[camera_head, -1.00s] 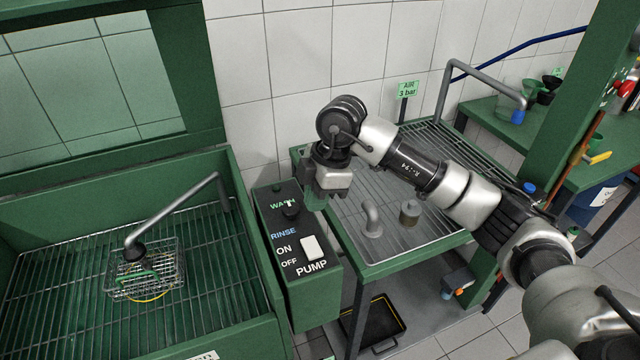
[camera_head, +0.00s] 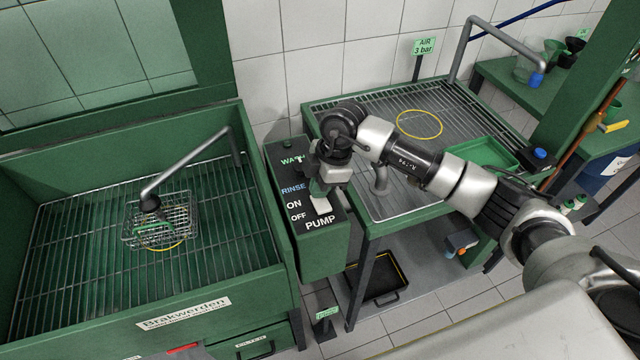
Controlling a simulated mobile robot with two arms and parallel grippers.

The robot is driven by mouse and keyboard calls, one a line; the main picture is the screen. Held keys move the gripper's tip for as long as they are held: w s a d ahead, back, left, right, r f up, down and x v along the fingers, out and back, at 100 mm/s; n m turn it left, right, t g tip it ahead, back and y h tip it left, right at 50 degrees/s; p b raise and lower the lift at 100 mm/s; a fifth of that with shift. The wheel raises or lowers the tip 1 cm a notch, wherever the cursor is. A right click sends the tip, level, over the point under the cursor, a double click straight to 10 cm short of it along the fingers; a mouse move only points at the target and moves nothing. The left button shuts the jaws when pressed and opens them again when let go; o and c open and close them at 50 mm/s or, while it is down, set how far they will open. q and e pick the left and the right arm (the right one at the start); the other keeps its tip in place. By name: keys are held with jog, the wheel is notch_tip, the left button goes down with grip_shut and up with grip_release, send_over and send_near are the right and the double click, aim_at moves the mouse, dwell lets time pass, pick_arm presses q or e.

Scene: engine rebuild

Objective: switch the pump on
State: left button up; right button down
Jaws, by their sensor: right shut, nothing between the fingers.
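The pump control box (camera_head: 322,258) is a green box on the right side of the wash basin. Its dark sloped face reads WASH, RINSE, ON, OFF and PUMP. The white pump rocker switch (camera_head: 321,205) sits beside the ON and OFF labels. My right gripper (camera_head: 319,190) is shut and empty, just above the upper end of the switch; I cannot tell whether it touches it. The gripper hides part of the panel, including most of the WASH/RINSE knob. My left gripper is out of view.
The green wash basin (camera_head: 62,316) at left holds a wire basket (camera_head: 130,238) under a grey spout (camera_head: 190,163). At right, a draining rack (camera_head: 345,100) carries a yellow ring (camera_head: 419,124) and a green tray (camera_head: 480,150). A black tray (camera_head: 377,290) sits below.

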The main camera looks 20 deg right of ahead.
jog(key=shift+f, duration=0.1)
jog(key=shift+s, duration=0.15)
jog(key=shift+s+r+p, duration=0.2)
jog(key=shift+s+p, duration=0.05)
jog(key=shift+p, duration=0.4)
jog(key=shift+s+r, duration=0.15)
jog(key=shift+s, duration=0.25)
jog(key=shift+w, duration=0.1)
